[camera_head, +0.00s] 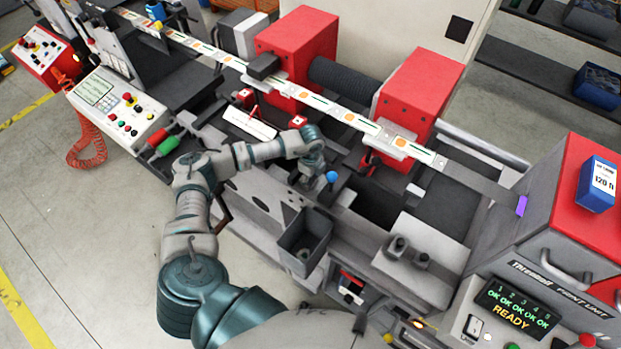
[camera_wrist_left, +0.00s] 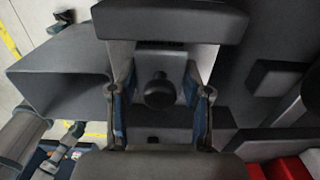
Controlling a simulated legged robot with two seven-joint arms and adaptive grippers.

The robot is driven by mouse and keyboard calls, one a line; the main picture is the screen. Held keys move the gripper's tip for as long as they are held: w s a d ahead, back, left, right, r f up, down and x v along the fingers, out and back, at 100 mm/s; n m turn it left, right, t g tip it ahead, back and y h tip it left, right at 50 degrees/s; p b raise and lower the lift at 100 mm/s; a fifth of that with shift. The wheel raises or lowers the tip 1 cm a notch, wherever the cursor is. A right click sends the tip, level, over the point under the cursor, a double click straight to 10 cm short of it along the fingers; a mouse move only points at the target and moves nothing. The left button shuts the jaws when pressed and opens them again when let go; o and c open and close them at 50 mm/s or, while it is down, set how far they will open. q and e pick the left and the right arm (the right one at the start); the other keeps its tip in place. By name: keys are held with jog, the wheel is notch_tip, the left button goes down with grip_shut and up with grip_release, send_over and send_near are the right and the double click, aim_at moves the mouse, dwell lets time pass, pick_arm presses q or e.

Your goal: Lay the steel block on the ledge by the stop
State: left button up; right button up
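My left gripper (camera_head: 306,184) is low over the grey front deck of the machine, left of a blue ball knob (camera_head: 332,176). In the left wrist view its two fingers (camera_wrist_left: 160,112) stand apart. A dark round knob (camera_wrist_left: 158,92) on a grey part shows between them, with a gap on each side. I cannot tell whether this part is the steel block; the gripper hides the spot in the head view. A grey plate (camera_head: 440,238) with two dark knobbed pieces (camera_head: 410,252) lies to the right. I cannot single out the ledge or the stop. My right gripper is out of view.
An open grey bin (camera_head: 304,241) hangs at the front edge near my gripper; it also shows in the left wrist view (camera_wrist_left: 62,75). Red housings (camera_head: 420,88) and the label strip (camera_head: 345,116) run behind. A print unit display (camera_head: 517,308) stands at right.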

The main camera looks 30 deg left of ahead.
pick_arm(q)
jog(key=shift+o, duration=1.4)
jog(key=shift+r, duration=0.5)
notch_tip(320, 180, up, 11)
jog(key=shift+r+b, duration=0.1)
jog(key=shift+b, duration=1.1)
